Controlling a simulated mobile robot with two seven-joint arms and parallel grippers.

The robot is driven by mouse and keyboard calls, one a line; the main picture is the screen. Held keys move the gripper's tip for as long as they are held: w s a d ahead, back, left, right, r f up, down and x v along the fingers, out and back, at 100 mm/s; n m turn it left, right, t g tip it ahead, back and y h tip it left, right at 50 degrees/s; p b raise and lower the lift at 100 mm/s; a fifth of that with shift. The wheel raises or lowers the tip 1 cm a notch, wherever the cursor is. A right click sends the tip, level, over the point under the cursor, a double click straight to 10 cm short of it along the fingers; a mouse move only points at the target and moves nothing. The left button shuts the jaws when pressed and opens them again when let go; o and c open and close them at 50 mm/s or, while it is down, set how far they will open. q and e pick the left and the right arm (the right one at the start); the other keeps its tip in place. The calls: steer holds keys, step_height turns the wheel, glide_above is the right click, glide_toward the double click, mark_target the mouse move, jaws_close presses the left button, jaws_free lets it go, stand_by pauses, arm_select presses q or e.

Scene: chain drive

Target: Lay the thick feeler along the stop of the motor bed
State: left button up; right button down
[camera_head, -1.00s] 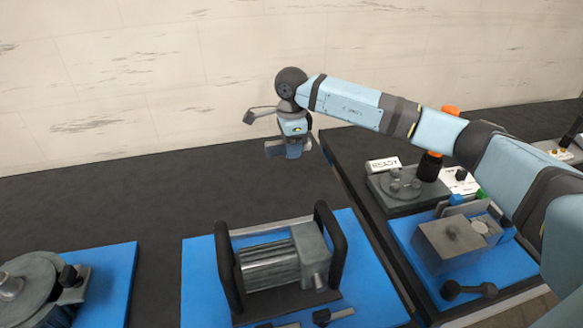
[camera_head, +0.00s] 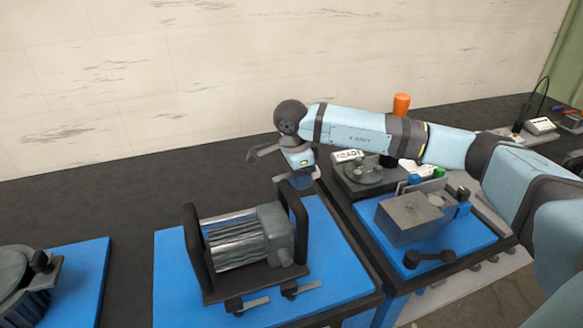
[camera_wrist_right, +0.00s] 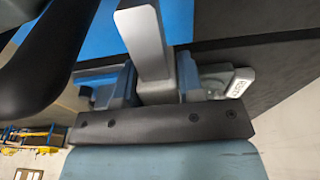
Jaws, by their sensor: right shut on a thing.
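The motor (camera_head: 240,240) stands on its dark bed (camera_head: 255,280), between two black handles, on a blue mat (camera_head: 180,265). My right gripper (camera_head: 302,180) is above the table just behind the motor's right handle. In the wrist view my right gripper (camera_wrist_right: 150,88) is shut on a light grey flat bar (camera_wrist_right: 146,40), which sticks out from between the jaws. I take it for the thick feeler; no marking on it is legible. The bed's stop is not clearly visible. My left gripper is not in view.
On the right stand a grey round fixture (camera_head: 365,172) with a READY card (camera_head: 347,156), and a grey block (camera_head: 408,220) on another blue mat. A black handle (camera_wrist_right: 35,60) is close to the right wrist camera.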

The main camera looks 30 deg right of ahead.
steer(key=shift+w, duration=0.2)
steer(key=shift+f+b, duration=0.5)
steer(key=shift+f, duration=0.15)
steer(key=shift+f+b, duration=0.45)
steer(key=shift+f, duration=0.2)
step_height(320, 180, down, 2)
steer(key=shift+b, duration=0.6)
steer(key=shift+f+b, duration=0.45)
steer(key=shift+f, duration=0.2)
step_height(320, 180, down, 2)
steer(key=shift+b, duration=0.6)
steer(key=shift+f, duration=0.4)
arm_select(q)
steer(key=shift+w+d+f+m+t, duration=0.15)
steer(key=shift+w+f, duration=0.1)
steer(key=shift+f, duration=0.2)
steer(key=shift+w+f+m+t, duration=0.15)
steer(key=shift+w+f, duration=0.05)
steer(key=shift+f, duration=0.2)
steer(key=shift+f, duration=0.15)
arm_select(e)
steer(key=c, duration=0.7)
jaws_free()
